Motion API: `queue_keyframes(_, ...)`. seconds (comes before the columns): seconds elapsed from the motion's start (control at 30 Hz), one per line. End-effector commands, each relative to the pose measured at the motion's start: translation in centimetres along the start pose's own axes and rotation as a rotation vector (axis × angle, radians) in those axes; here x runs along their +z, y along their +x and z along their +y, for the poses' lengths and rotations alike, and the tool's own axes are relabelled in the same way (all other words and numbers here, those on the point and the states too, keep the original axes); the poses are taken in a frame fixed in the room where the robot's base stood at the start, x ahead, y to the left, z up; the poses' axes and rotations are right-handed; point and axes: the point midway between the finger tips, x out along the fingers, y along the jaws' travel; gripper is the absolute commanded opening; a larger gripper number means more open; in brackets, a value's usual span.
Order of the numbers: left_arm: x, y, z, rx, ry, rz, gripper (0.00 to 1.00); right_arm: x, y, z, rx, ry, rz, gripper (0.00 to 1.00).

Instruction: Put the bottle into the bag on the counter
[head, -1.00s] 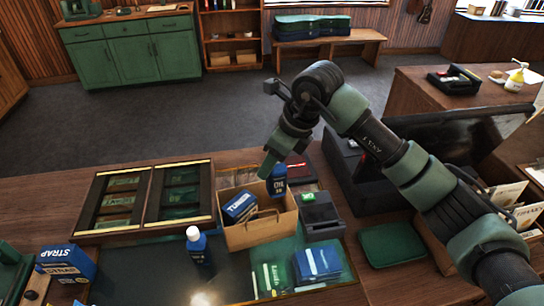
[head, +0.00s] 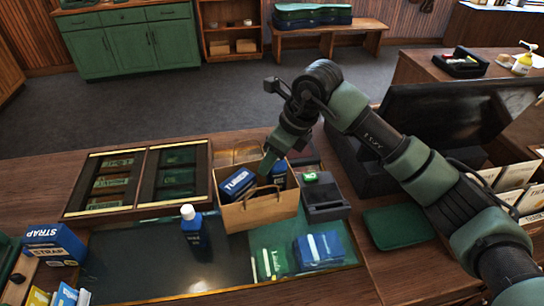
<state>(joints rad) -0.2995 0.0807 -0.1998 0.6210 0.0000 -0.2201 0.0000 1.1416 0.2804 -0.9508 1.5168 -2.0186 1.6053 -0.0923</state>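The brown paper bag (head: 258,214) stands upright on the counter, its handle on the near side. A blue box marked TUNER (head: 238,184) sits in its left part. A dark blue bottle (head: 280,175) is in the right part, its lower part hidden by the bag's front wall. My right gripper (head: 268,166) points down at the bag's opening, right beside this bottle; its fingertips are partly hidden, so their grip is unclear. Another blue bottle with a white cap (head: 194,232) stands on the counter left of the bag. My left gripper is out of view.
Blue and green packs (head: 319,250) lie in front. A STRAP box (head: 54,243) is at far left.

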Motion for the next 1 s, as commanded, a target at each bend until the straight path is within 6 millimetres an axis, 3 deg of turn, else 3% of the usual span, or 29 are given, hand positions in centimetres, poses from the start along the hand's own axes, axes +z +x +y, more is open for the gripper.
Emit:
queue_keyframes(0.6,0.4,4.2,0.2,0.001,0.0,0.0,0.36,-1.8,4.3,0.0,0.0,0.0,-0.001,0.0)
queue_keyframes(1.0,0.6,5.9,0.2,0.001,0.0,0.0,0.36,-2.5,6.1,0.0,0.0,-0.001,-0.001,0.0)
